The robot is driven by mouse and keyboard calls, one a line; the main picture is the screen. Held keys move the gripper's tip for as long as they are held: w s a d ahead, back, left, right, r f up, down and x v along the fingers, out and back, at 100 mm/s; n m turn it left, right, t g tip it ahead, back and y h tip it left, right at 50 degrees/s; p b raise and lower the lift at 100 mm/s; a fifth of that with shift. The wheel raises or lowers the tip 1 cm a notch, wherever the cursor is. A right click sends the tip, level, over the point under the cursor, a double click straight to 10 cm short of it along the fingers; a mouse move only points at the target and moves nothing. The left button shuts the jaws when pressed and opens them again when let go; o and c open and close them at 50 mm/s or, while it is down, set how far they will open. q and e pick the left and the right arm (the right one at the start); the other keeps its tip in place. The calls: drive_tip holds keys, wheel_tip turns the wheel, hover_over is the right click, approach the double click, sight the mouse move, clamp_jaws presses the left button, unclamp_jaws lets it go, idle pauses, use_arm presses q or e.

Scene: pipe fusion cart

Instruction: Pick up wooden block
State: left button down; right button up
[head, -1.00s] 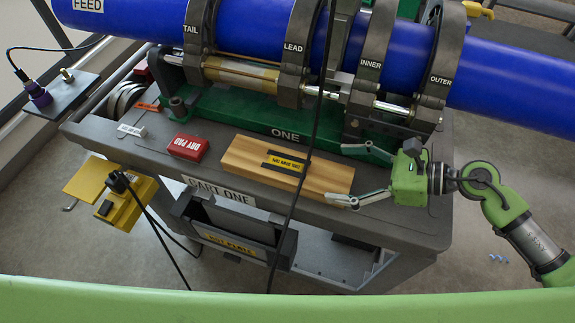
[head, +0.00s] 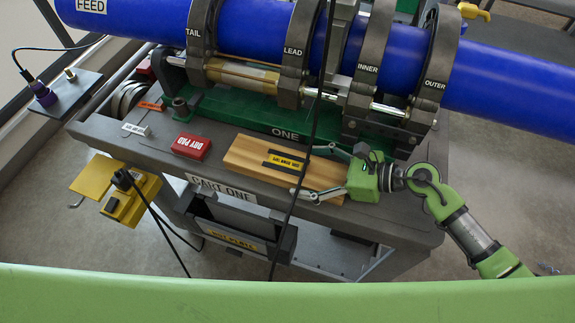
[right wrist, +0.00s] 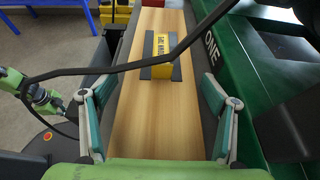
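The wooden block (head: 243,153) lies flat on the grey cart top, with a yellow label and dark strips across its middle. The right wrist view shows it running lengthwise away from my gripper (right wrist: 150,140). My right gripper (head: 304,170) is open around the block's right part, one finger on the far side and one on the near side. In the right wrist view the fingers (right wrist: 155,88) flank the block with gaps visible, apparently not clamped. My left gripper is not in the head view; a green arm part shows at the left of the wrist view.
A red dry pad (head: 190,146) and a small white labelled piece (head: 136,129) lie left of the block. The green base (head: 235,113) and blue pipe (head: 262,32) stand behind it. A black cable (head: 311,120) hangs across the view, crossing before the block.

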drive_tip(key=c, duration=1.2)
drive_tip(key=shift+r, duration=0.15)
drive_tip(key=shift+c, duration=1.1)
